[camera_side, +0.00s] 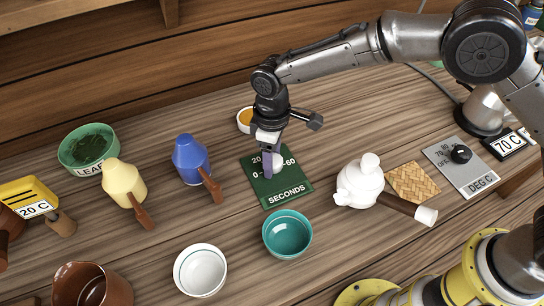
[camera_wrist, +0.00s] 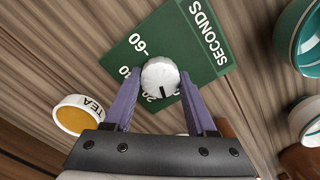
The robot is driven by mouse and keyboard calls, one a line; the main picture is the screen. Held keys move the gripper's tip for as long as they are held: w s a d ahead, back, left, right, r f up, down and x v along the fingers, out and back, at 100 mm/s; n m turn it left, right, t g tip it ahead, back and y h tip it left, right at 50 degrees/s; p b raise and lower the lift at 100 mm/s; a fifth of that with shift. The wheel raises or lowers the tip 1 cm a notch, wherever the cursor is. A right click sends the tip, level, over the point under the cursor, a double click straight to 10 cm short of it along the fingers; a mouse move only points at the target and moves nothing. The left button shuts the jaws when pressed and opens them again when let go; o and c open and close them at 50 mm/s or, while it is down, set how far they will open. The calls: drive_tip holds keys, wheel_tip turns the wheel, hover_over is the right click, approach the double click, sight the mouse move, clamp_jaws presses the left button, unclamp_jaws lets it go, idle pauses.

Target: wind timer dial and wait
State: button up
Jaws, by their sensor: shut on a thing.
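The timer is a green plate marked SECONDS (camera_side: 284,190) lying on the wooden table in the middle of the side view. Its white round dial (camera_wrist: 160,78) has a dark pointer line and shows between my fingers in the wrist view; in the side view my gripper mostly covers it. My gripper (camera_side: 270,168) points down over the plate, with its purple fingers (camera_wrist: 156,98) on either side of the dial. It is shut on the dial. The dial's pointer aims toward the lower side of the wrist view, near the printed 20.
A teal bowl (camera_side: 287,234) and a white bowl (camera_side: 200,270) stand in front of the plate. A white teapot (camera_side: 360,183) is to the right, a blue pot (camera_side: 190,156) to the left. A small TEA dish (camera_side: 244,120) sits behind. A DEG C panel (camera_side: 463,168) lies far right.

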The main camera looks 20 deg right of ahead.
drive_tip(key=shift+c, duration=0.9)
drive_tip(key=shift+w+r+m, duration=0.1)
drive_tip(key=shift+r+m, duration=0.05)
drive_tip(key=shift+m, duration=3.45)
idle(3.5)
